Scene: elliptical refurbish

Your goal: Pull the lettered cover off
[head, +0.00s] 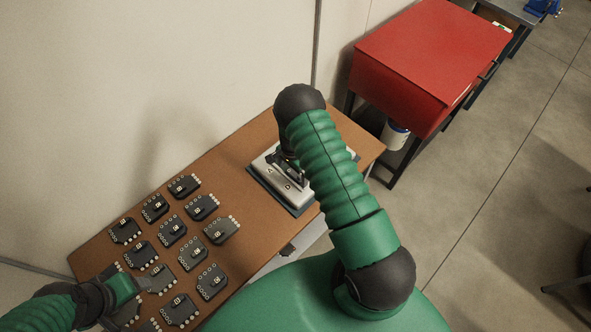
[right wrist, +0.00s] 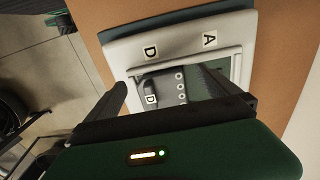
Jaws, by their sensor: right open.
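The lettered cover (head: 270,171) is a pale frame marked A and D on a dark base, near the far right end of the brown table. In the right wrist view the cover (right wrist: 178,48) fills the upper middle, and a dark part with a small D tag (right wrist: 150,99) shows in its opening. My right gripper (head: 288,168) is over the cover; its open fingers (right wrist: 183,95) are spread across the opening. I cannot tell whether they touch the cover. My arm hides the cover's right side. My left gripper (head: 139,284) is at the table's near left; its jaw state is unclear.
Several dark tagged modules (head: 172,231) lie in rows on the brown table (head: 233,185), left of the cover. A wall stands along the table's far side. A red cabinet (head: 430,50) and a white bucket (head: 395,135) stand beyond its right end. Open floor lies right.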

